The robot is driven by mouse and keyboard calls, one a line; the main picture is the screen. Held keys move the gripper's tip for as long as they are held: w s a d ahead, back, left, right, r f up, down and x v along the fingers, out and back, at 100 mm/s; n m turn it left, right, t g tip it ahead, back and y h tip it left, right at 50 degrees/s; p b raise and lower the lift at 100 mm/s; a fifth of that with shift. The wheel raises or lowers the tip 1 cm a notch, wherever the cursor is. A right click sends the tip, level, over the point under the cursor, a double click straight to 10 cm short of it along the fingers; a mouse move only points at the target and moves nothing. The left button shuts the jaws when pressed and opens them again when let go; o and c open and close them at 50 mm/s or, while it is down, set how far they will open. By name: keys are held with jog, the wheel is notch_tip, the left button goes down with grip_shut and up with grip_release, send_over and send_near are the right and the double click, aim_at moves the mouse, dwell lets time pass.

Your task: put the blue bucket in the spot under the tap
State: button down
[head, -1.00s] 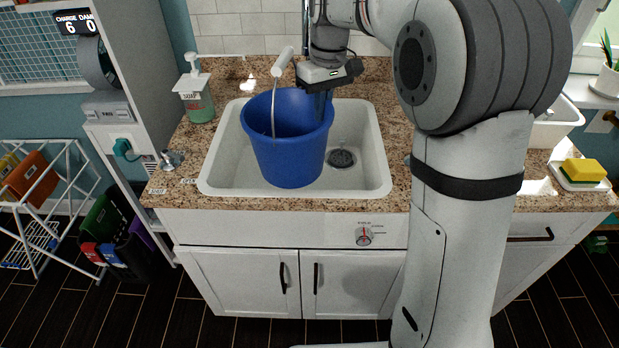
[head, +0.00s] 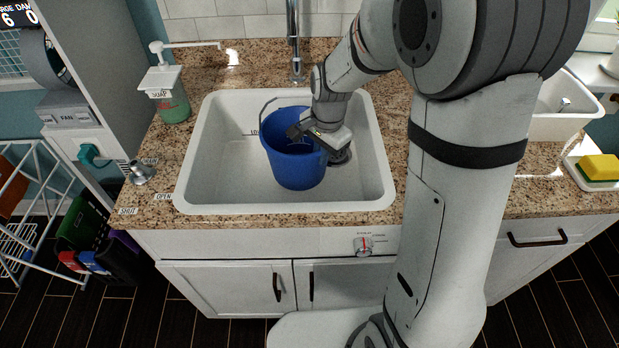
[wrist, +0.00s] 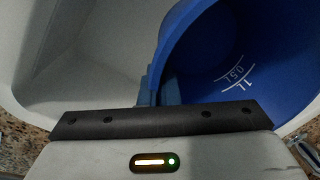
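The bucket's wire handle (head: 262,108) leans to the back left.
A green soap bottle (head: 171,100) stands on the granite counter at the left, near a small metal knob (head: 140,172). A yellow sponge (head: 599,168) lies in a dish at the right. The left part of the basin is clear.

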aim_at(320, 176)
notch_tip(320, 176, down, 8)
jog(key=shift+r, duration=0.15)
dwell(0.3)
jog(key=c, duration=1.7)
grip_release()
